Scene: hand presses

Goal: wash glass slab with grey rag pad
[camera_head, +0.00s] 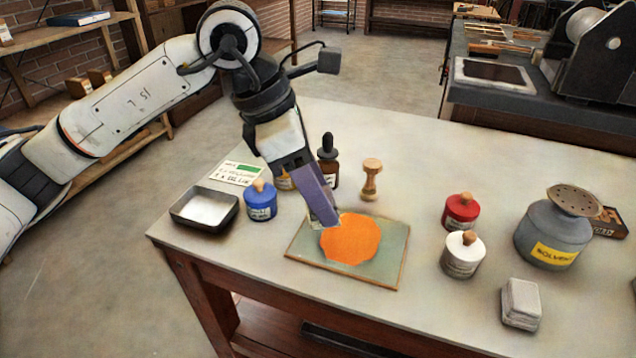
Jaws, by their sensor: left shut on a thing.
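The glass slab (304,248) lies flat on the table, greenish with a brown edge. A round orange patch (350,240) covers much of its middle. A grey block (520,303), which looks like the rag pad, sits at the table's right front, well apart from the slab. My left gripper (300,165) points down over the slab's back left part. It is shut on a purple flat-sided thing (318,198), whose lower end is at the patch's upper left edge. I cannot tell whether it touches. My right gripper is out of view.
A metal tray (180,216) and blue tin (261,203) stand left of the slab. A dark dropper bottle (328,168) and wooden stamp (371,180) are behind it. A red tin (460,211), white tin (462,256) and solvent can (555,236) stand to the right.

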